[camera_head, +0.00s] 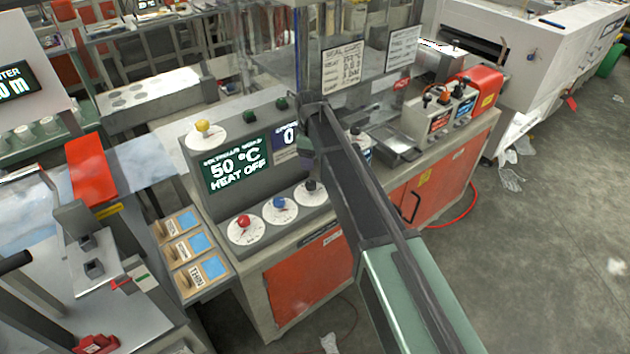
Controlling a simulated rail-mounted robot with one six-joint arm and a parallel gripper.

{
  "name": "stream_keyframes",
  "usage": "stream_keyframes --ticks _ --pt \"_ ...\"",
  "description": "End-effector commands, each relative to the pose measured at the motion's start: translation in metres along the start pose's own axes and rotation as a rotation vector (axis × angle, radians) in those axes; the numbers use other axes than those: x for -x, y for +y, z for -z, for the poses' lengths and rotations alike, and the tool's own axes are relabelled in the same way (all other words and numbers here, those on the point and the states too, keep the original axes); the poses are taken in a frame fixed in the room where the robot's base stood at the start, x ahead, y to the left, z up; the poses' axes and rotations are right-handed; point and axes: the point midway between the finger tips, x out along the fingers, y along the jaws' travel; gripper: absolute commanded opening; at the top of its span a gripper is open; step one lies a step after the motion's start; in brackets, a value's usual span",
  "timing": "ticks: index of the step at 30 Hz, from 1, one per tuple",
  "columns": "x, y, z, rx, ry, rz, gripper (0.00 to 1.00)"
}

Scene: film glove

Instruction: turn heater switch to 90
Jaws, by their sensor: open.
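A grey control panel (262,200) stands at the centre left. Its green display (238,166) reads "50 °C" and "HEAT OFF". Below it are a red knob (243,221), a blue knob (279,203) and a black knob (310,186) on white dials. A yellow knob (203,127) sits on a dial at the panel's upper left. I cannot read which knob is the heater switch. My arm reaches up from the lower right, and my gripper (311,112) is at its far end, over the panel's right side. It is open and looks empty; its fingers show only in part.
My arm hides part of a second display (285,143) and the bench behind. Clear upright panels (262,50) rise behind the control panel. Labelled wooden blocks (187,247) lie at its left. A unit with small levers (440,112) stands at right. Open floor (540,260) lies at right.

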Motion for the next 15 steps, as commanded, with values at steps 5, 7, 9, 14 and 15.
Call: stream_keyframes --ticks 5,7,9,14,15 --pt "-0.013 0.0 -0.001 -0.003 0.0 0.0 0.65" --pt "-0.025 0.0 -0.001 -0.004 0.0 0.0 0.65" --pt "-0.04 0.0 -0.001 -0.004 0.0 0.0 0.65" --pt "-0.081 0.0 -0.001 -0.005 0.0 0.0 0.65" --pt "-0.089 0.0 -0.001 -0.005 0.0 0.0 0.65"
